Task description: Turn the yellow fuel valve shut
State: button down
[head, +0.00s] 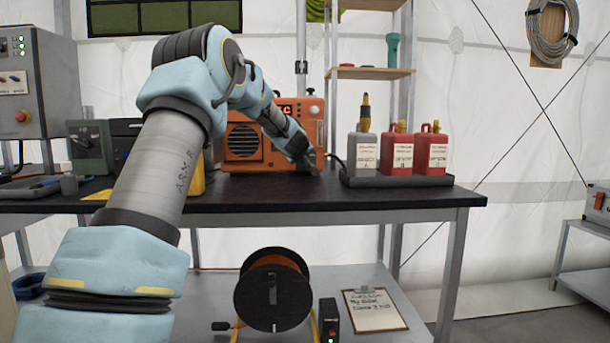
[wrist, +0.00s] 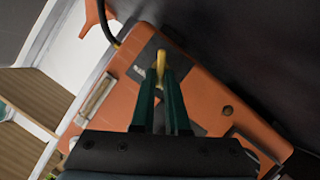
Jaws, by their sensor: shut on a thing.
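The yellow fuel valve (wrist: 161,62) is a small lever on the orange machine (wrist: 205,85), in the middle of the wrist view. My gripper (wrist: 161,80) has dark green fingers. They are shut on the yellow valve, whose tip shows just past the fingertips. In the head view the orange machine (head: 240,150) stands on the black bench top. My gripper (head: 314,165) is at its lower right corner there, and the valve itself is hidden or too small to make out.
On the black bench (head: 400,193), a dark tray (head: 400,181) holds a grey bottle (head: 362,152) and two red cans (head: 397,157) just right of my gripper. A black hose (wrist: 115,28) runs near the machine. The bench's front edge is clear at the right.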

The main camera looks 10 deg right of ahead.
jog(key=shift+a+f+n+h+b, duration=0.3)
jog(key=shift+n+b, duration=0.5)
jog(key=shift+b, duration=1.2)
jog(key=shift+d+h, duration=0.1)
jog(key=shift+h, duration=0.2)
jog(key=shift+w+r+b, duration=0.1)
jog(key=shift+r+b, duration=0.1)
jog(key=shift+b, duration=0.3)
jog(key=c, duration=0.9)
grip_release()
jog(key=b+v, duration=0.2)
jog(key=v, duration=0.8)
jog(key=shift+s+f+b, duration=0.1)
jog(key=shift+s+b, duration=0.25)
jog(key=shift+s, duration=0.05)
